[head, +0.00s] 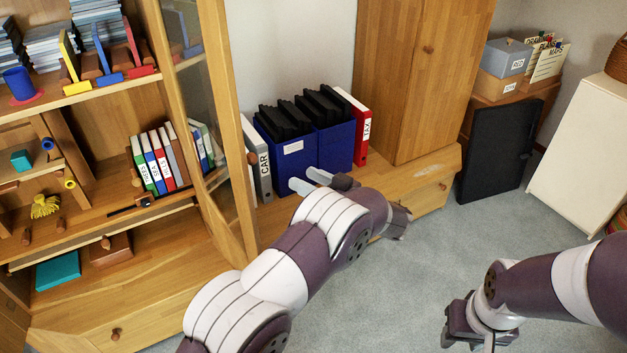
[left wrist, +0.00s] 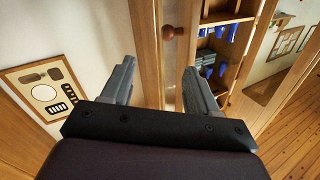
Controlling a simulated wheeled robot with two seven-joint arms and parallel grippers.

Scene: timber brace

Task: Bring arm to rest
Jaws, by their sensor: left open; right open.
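My left arm reaches from the bottom of the head view towards the cabinet. Its gripper (head: 303,179) is in front of the blue file boxes (head: 292,147); whether it touches them I cannot tell. In the left wrist view the two grey fingers (left wrist: 158,68) stand wide apart with nothing between them. A wooden door edge with a round knob (left wrist: 168,32) lies beyond the fingers. My right gripper (head: 467,325) hangs low over the grey carpet at the lower right. It is open, its fingertips are hard to make out, and nothing shows in it.
The glass-fronted cabinet door (head: 203,120) stands open left of my left gripper. Ring binders (head: 158,160) stand on a shelf. A red binder (head: 358,125) stands beside the boxes. A black panel (head: 495,150) leans at the back right. The carpet (head: 420,265) between my arms is clear.

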